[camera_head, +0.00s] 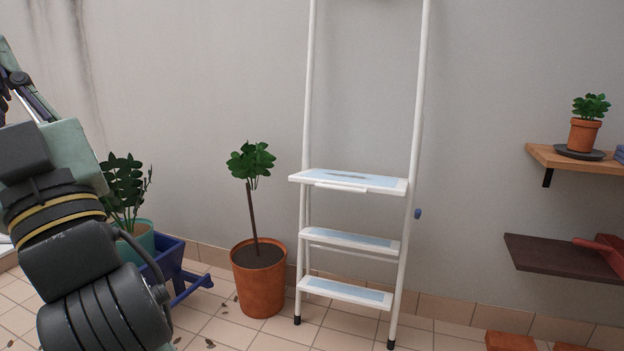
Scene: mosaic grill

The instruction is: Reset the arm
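My arm enters from the bottom left, and its dark rounded links and pale green housing fill the left side of the view. My gripper (20,82) is at the upper left edge, partly cut off by the frame. Only some thin dark linkage and a finger part show, so I cannot tell whether it is open or shut. No object is visible in it. It is in front of the grey wall, left of the plants.
A white stepladder (348,182) stands against the wall. Left of it are a terracotta pot (259,280) with a small tree and a blue wheelbarrow (172,260) by a teal-potted plant (125,195). Right are a wooden shelf (560,160) and a dark shelf (560,257).

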